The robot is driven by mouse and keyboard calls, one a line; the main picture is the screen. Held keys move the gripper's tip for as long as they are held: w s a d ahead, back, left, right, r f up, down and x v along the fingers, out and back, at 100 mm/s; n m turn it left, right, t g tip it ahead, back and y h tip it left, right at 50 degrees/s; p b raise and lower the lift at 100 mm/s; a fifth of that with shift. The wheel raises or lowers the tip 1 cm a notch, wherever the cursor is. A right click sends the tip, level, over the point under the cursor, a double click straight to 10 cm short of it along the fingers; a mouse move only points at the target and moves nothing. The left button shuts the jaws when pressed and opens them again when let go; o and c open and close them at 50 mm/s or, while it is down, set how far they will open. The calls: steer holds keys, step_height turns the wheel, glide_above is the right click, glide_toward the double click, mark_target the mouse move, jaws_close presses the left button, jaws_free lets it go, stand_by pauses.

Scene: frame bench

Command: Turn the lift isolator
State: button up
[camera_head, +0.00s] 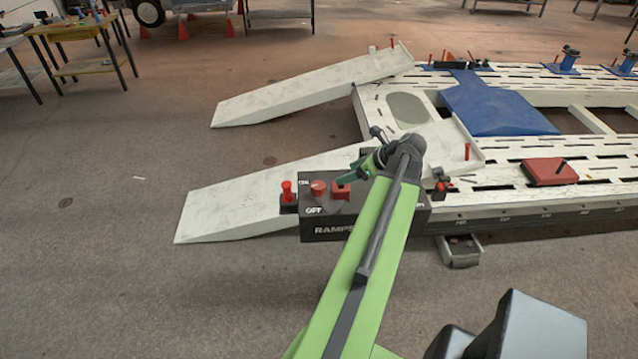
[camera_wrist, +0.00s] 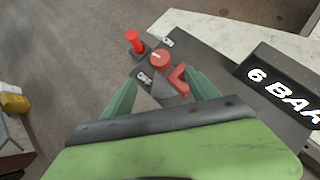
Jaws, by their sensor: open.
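A round red knob (camera_head: 318,188) sits on top of a dark control box (camera_head: 325,228), between ON and OFF marks; it looks like the lift isolator. It also shows in the wrist view (camera_wrist: 160,58), just beyond my fingertips. A red angular piece (camera_wrist: 178,80) sits beside it, nearer to me and between my fingers' lines; it also shows in the head view (camera_head: 340,191). My gripper (camera_wrist: 162,88) is open and empty, with its green fingers apart. In the head view my gripper (camera_head: 352,178) is just right of the knob, above the box. Whether it touches anything I cannot tell.
A red plunger (camera_head: 287,190) stands at the box's left end. White ramps (camera_head: 260,195) lie behind the box and join a slotted white frame bench (camera_head: 590,187). A blue plate (camera_head: 498,108) and a red block (camera_head: 549,171) are on the bench.

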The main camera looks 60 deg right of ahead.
mark_target(318, 185)
steer(key=b+x, duration=1.1)
steer(key=x, duration=0.5)
steer(key=shift+w+f, duration=0.15)
steer(key=shift+f, duration=0.15)
steer(key=shift+w+f+b, duration=0.15)
steer(key=shift+w+b, duration=0.1)
steer(key=shift+b, duration=0.1)
steer(key=shift+c, duration=0.3)
jaws_close()
steer(key=shift+a, duration=0.1)
